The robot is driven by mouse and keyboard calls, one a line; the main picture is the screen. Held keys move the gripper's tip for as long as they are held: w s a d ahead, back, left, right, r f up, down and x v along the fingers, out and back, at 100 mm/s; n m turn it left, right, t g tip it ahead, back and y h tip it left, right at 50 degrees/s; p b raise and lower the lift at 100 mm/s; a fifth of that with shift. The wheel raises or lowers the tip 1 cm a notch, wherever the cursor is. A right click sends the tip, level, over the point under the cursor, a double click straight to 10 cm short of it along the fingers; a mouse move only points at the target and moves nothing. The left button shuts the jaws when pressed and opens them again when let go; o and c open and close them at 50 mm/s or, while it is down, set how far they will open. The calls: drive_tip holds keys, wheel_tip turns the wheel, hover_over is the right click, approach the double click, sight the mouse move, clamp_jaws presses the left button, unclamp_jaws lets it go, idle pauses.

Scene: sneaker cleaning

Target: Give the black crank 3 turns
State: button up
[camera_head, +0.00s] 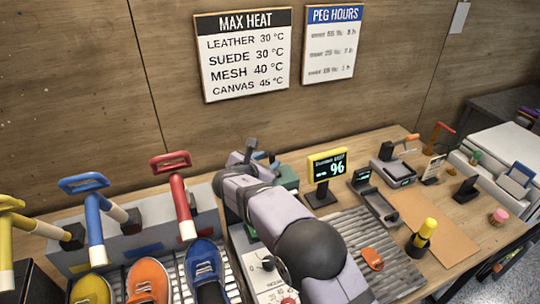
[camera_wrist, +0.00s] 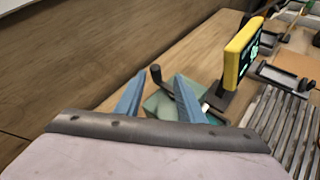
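The black crank's upright knob (camera_wrist: 155,74) shows in the wrist view, between and beyond my two blue fingers. It stands at a teal-green box (camera_wrist: 162,104), which is partly hidden by my gripper. My gripper (camera_wrist: 153,92) is open, with a wide gap between the fingers; I cannot tell how far the knob is from them. In the head view the green box (camera_head: 287,177) sits just beyond my arm, and my gripper's blue fingertips (camera_head: 264,156) are over its back left side. The crank is not clearly distinguishable there.
A yellow-framed display (camera_head: 327,166) stands close right of the green box. A grey ribbed mat (camera_head: 350,237) with an orange item (camera_head: 372,258) lies in front. Red (camera_head: 178,197), blue (camera_head: 90,209) and yellow handled tools stand left, above several sneakers. The wooden wall is behind.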

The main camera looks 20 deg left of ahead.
drive_tip(key=m, duration=0.3)
drive_tip(key=d+m+g, duration=0.1)
drive_tip(key=m, duration=0.1)
drive_tip(key=shift+w, duration=0.25)
drive_tip(key=m, duration=0.3)
drive_tip(key=shift+d+f+g+p, duration=0.1)
drive_tip(key=shift+d+g+p, duration=0.1)
drive_tip(key=shift+g+p, duration=0.15)
drive_tip(key=m, duration=0.2)
drive_tip(key=m+g, duration=0.1)
drive_tip(key=m, duration=0.2)
drive_tip(key=shift+w+d+m+y, duration=0.15)
drive_tip(key=shift+m+y, duration=0.15)
drive_tip(key=m, duration=0.3)
drive_tip(key=shift+w+r+p, duration=0.1)
drive_tip(key=shift+r+p, duration=0.1)
drive_tip(key=shift+p, duration=0.1)
drive_tip(key=m, duration=0.2)
drive_tip(key=r+m+g+y, duration=0.1)
drive_tip(key=m, duration=0.2)
drive_tip(key=shift+w, duration=0.1)
drive_tip(key=m, duration=0.2)
drive_tip(key=r+m, duration=0.1)
drive_tip(key=m, duration=0.2)
drive_tip(key=a+m+y+p, duration=0.1)
drive_tip(key=m, duration=0.1)
drive_tip(key=shift+w+r+m+g, duration=0.3)
drive_tip(key=shift+g, duration=0.05)
